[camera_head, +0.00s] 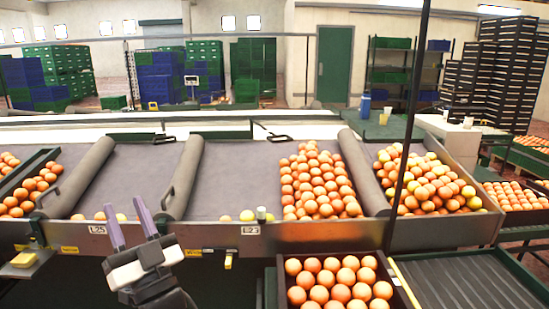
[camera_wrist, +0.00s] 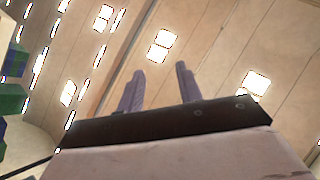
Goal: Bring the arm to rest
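My gripper (camera_head: 130,224) is at the lower left of the head view, in front of the metal front edge of the sorting bench. Its two purple fingers point upward and stand apart, with nothing between them. In the wrist view my gripper (camera_wrist: 160,88) also shows open and empty, with the ceiling and its bright lights behind it. No orange touches the fingers.
The sorting bench (camera_head: 240,176) has padded dividers and a heap of oranges (camera_head: 315,180). A crate of oranges (camera_head: 335,283) stands below its front edge, beside a roller conveyor (camera_head: 465,283). A thin dark pole (camera_head: 409,120) rises right of centre.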

